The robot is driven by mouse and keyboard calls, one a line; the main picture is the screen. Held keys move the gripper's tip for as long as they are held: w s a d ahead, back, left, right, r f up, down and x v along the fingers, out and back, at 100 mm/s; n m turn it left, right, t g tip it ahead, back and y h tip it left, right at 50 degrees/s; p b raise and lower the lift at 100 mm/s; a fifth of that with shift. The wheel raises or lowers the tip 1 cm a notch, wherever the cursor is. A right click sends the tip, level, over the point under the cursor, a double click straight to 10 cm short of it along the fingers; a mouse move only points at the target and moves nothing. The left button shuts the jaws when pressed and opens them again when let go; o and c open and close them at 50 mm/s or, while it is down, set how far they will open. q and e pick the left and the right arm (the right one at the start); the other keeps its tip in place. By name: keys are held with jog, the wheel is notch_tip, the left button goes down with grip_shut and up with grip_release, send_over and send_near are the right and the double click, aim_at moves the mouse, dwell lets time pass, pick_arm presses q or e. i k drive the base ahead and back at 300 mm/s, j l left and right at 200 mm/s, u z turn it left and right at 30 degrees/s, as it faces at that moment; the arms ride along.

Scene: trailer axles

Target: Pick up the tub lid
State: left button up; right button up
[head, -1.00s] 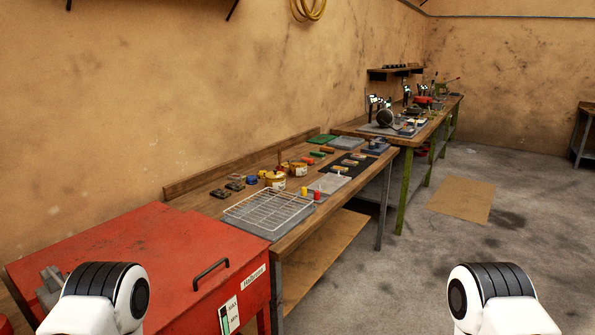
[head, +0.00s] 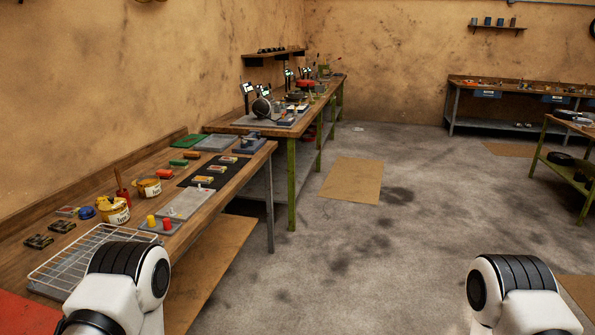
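Two small yellow-and-white tubs stand on the near workbench at the left in the head view. The nearer tub (head: 114,211) has a yellow item on top, and the farther tub (head: 149,188) stands just behind it. A small round blue item (head: 87,213) lies left of the nearer tub. I cannot tell which item is the tub lid at this size. Only white and black links of my two arms show at the bottom. Both grippers are out of view.
The near workbench (head: 62,258) also holds a white wire rack (head: 75,262), red and yellow cylinders on a grey plate, and a black mat (head: 207,182). A second bench with green legs (head: 292,185) stands beyond. Open concrete floor (head: 350,250) lies to the right.

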aim_at(149, 187)
jog(key=i+l, duration=0.15)
jog(key=i, duration=0.3)
jog(key=i+l, duration=0.15)
jog(key=i, duration=0.3)
jog(key=i+l, duration=0.1)
jog(key=i, duration=0.3)
jog(key=i+l, duration=0.15)
jog(key=i, duration=0.3)
jog(key=u, duration=0.05)
